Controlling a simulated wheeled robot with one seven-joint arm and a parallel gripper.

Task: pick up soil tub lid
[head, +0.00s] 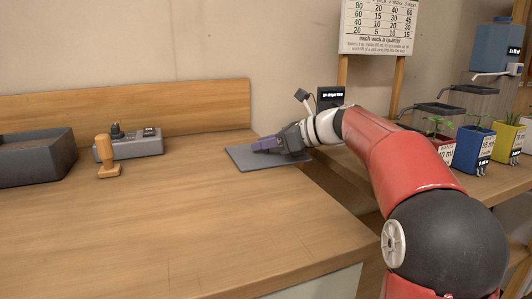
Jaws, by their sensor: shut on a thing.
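The soil tub lid (241,163), a flat dark grey panel, is at the right part of the wooden counter near its back corner. My gripper (262,146), with purple fingers, reaches in from the right over the middle of the lid. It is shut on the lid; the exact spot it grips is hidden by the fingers. The lid looks level and at or very close to the counter surface; I cannot tell whether there is a gap below it.
A dark open tub (37,170) stands at the far left. A wooden stamp-like tool (108,160) and a grey box (138,146) stand beside it. Several small potted plants (473,148) stand at the right. The counter's (190,220) front and middle are clear.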

